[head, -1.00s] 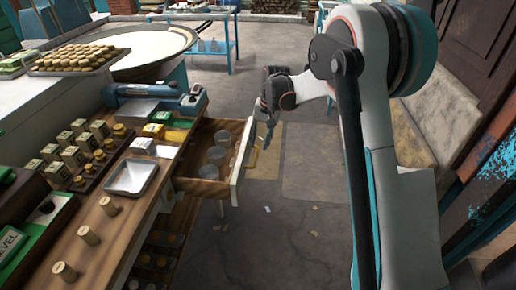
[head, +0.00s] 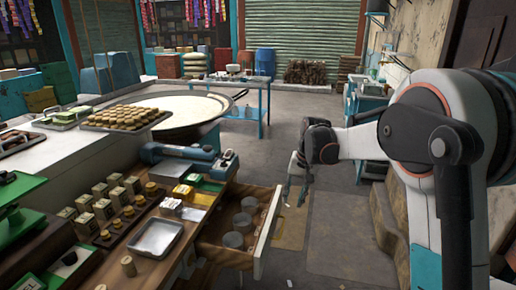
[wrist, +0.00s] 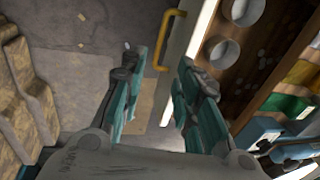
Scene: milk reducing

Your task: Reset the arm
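My arm reaches from the right in the head view. My gripper (head: 297,187) hangs in the air near the far end of the open wooden drawer (head: 265,232), fingers pointing down. In the wrist view the two teal fingers of my gripper (wrist: 158,68) are spread apart with nothing between them. The drawer's pale front (wrist: 197,40) and yellow handle (wrist: 168,38) lie beyond the fingertips. I cannot tell from these views whether a finger touches the drawer front.
The counter holds a metal tray (head: 156,238), small boxes and stampers, and a blue tool (head: 190,157). A big pan of white liquid (head: 180,104) is behind. Open floor (head: 340,225) lies right of the drawer.

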